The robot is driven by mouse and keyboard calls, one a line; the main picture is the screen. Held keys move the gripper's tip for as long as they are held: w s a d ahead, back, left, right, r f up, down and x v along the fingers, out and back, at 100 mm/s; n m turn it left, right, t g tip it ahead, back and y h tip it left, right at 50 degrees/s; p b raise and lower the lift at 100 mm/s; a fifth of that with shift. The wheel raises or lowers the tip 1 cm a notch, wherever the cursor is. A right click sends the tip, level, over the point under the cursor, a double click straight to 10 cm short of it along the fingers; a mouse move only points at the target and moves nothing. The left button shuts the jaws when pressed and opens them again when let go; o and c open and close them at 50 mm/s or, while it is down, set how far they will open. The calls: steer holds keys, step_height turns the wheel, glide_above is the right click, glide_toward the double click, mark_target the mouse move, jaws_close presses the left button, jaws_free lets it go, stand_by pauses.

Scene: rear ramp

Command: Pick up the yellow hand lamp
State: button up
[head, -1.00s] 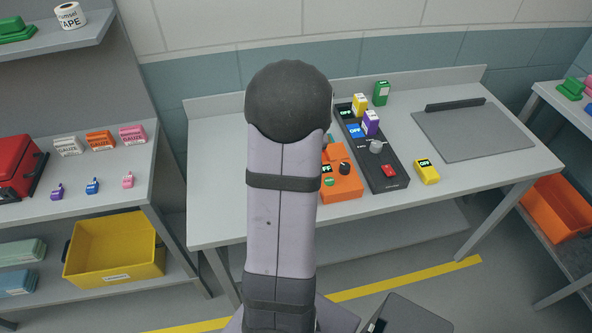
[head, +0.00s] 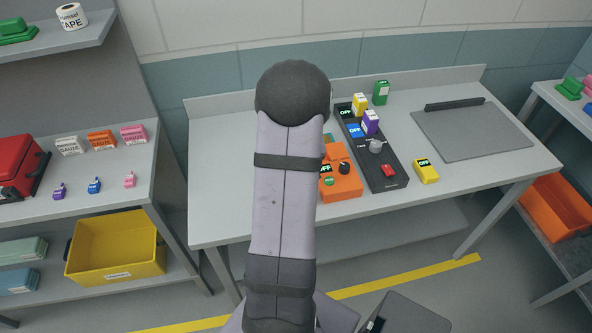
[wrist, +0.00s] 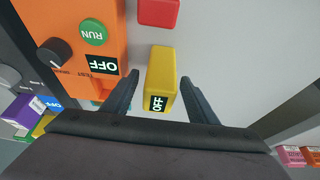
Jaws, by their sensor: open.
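In the wrist view a yellow block with a black OFF label (wrist: 161,76), which looks like the yellow hand lamp, stands on the grey bench. My gripper (wrist: 159,81) is open, with one finger on each side of this block and visible gaps. How deep the fingertips are beside it I cannot tell. My arm hides this block and the gripper in the head view. A second yellow block with an OFF label (head: 426,171) stands farther right on the bench, apart from my arm.
An orange box with a RUN button (wrist: 72,40) is close beside the gripper, and a red block (wrist: 159,12) is just beyond the yellow one. A black panel (head: 385,180) carries several coloured blocks. A grey mat (head: 470,133) lies at the right of the bench (head: 220,200).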

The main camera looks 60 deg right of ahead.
steer(key=shift+x, duration=1.65)
steer(key=c, duration=1.3)
steer(key=shift+d, duration=0.1)
steer(key=shift+r, duration=0.1)
step_height(320, 180, up, 10)
